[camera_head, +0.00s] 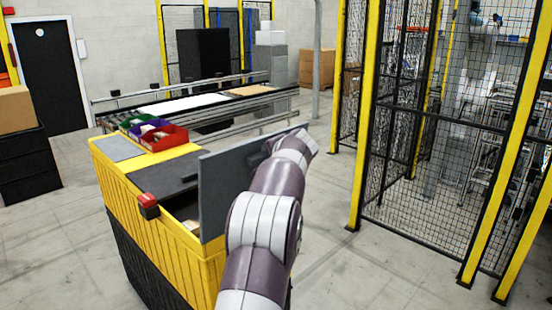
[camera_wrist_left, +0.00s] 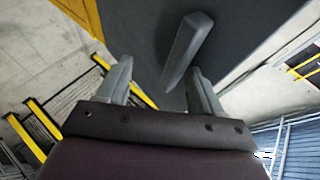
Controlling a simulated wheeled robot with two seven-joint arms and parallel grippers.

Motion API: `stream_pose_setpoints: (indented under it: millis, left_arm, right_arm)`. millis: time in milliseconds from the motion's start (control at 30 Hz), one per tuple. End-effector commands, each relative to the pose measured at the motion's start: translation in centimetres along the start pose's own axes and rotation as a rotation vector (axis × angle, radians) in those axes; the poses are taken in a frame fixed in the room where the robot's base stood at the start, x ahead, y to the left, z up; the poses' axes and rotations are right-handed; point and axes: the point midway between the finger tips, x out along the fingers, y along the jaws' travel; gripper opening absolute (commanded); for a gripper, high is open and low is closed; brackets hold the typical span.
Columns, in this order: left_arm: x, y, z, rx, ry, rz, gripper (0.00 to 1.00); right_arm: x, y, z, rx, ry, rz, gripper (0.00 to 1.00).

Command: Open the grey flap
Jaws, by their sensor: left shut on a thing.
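The grey flap (camera_head: 225,178) stands raised, close to upright, over the right part of the yellow cabinet (camera_head: 168,225). Part of an opening (camera_head: 184,206) shows beside it. In the left wrist view the flap's dark face (camera_wrist_left: 245,25) fills the upper middle, with a grey bar handle (camera_wrist_left: 187,45) on it. In the head view my left arm hides part of the flap and most of the grip. My right gripper is in neither view.
A red button box (camera_head: 148,205) is on the cabinet's near side. Green, purple and red bins (camera_head: 163,136) stand at its far end. A conveyor (camera_head: 195,104) runs behind. Yellow-posted mesh fencing (camera_head: 440,150) stands at right, with bare floor before it.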

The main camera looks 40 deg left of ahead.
Motion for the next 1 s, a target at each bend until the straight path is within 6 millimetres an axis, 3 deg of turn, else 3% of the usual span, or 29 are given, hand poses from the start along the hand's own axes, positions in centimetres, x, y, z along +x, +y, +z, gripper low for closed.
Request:
stream_pose_setpoints:
  millis: [33, 467, 567, 900, 1000]
  left_arm:
    - [1.0, 1.6, 0.8, 0.006, -0.027, 0.030, 0.47]
    - [0.5, 1.6, 0.7, 0.006, -0.025, 0.029, 0.47]
    - [-1.2, 1.7, 0.6, 0.006, -0.021, 0.025, 0.47]
    - [-10.9, 0.8, 0.0, 0.003, -0.005, 0.002, 0.47]
    - [-12.6, 0.6, -0.1, 0.004, -0.003, -0.001, 0.47]
  right_arm:
    - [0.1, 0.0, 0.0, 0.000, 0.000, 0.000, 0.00]
    - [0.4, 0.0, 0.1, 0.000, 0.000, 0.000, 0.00]
    - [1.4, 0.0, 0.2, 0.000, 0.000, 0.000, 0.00]
    - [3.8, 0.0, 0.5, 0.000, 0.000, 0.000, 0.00]
    - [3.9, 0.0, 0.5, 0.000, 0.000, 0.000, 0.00]
